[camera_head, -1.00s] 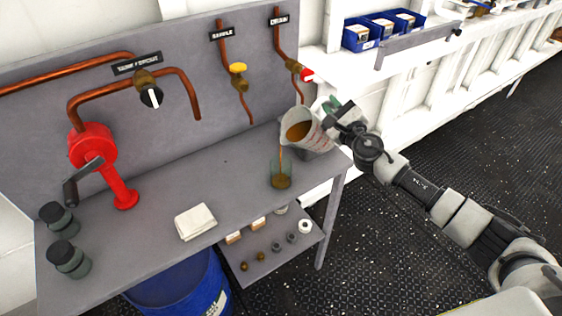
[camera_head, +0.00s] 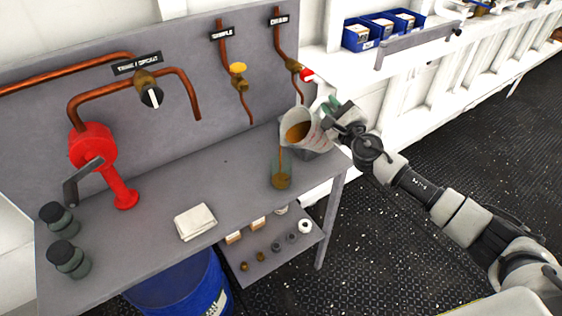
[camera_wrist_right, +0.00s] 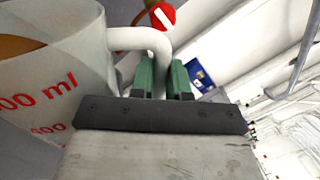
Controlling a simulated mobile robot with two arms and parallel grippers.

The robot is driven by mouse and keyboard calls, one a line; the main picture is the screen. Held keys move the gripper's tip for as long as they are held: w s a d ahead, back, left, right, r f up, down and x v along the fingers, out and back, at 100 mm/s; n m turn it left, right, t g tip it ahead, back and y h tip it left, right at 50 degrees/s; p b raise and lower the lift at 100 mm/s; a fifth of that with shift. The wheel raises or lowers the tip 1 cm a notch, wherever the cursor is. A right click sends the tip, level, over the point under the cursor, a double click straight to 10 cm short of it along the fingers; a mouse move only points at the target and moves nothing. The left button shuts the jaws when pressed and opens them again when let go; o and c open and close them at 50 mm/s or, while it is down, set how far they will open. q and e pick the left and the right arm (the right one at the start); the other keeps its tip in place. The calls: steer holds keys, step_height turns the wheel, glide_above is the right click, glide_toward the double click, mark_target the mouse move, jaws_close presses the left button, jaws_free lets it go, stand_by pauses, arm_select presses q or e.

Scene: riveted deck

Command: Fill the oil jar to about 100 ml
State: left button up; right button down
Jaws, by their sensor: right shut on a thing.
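My right gripper (camera_head: 330,108) is shut on the handle of a clear measuring jug (camera_head: 312,128) holding brown oil. The jug is tilted to the left above the bench. A thin brown stream runs from its lip into the glass oil jar (camera_head: 281,172), which stands upright on the bench with brown oil in its lower part. In the right wrist view the green fingers (camera_wrist_right: 161,80) close around the pale jug handle (camera_wrist_right: 143,40), and red ml marks show on the jug (camera_wrist_right: 60,85). The jar's exact level is too small to read. My left gripper is out of view.
The grey bench (camera_head: 225,165) carries a folded cloth (camera_head: 195,221), two dark-capped jars (camera_head: 68,258) and a red hand pump (camera_head: 95,150). Copper pipes with a yellow valve (camera_head: 238,70) and a red valve (camera_head: 306,75) are behind. A blue drum (camera_head: 185,285) stands below.

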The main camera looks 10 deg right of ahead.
steer(key=shift+s+a+r+n, duration=0.15)
steer(key=shift+a+r+n, duration=0.2)
steer(key=shift+n, duration=0.35)
stand_by(4.6)
steer(key=d+m, duration=0.1)
steer(key=d+f+m, duration=0.1)
steer(key=m, duration=0.1)
steer(key=shift+w+f+m, duration=0.25)
steer(key=shift+w+m, duration=0.05)
steer(key=shift+w, duration=0.05)
steer(key=w+d+f+m+g+h+b, duration=0.1)
steer(key=w+d+f+m+b, duration=0.1)
steer(key=d+f+m, duration=0.3)
steer(key=shift+d+m+g, duration=0.3)
steer(key=shift+d+m, duration=0.3)
steer(key=shift+m, duration=0.9)
steer(key=shift+r, duration=0.15)
step_height(320, 180, up, 5)
steer(key=p, duration=0.5)
